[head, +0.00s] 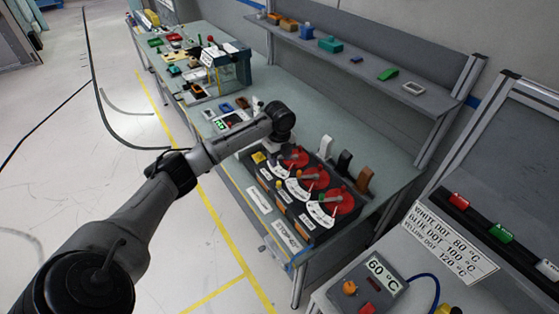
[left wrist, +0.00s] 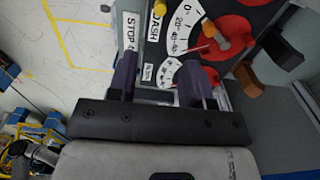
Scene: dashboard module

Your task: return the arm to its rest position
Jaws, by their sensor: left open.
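My left arm comes in from the lower left of the head view and reaches over the workbench, its wrist bent down near the far left end of the dashboard module (head: 318,214). I cannot tell whether the fingers touch the module. In the head view the fingers are mostly hidden. My right gripper is not in view.
A shelf (head: 350,65) with small parts runs above the bench. A temperature box (head: 372,285) stands at lower right. The floor (head: 60,130) at left is mostly clear, with cables.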

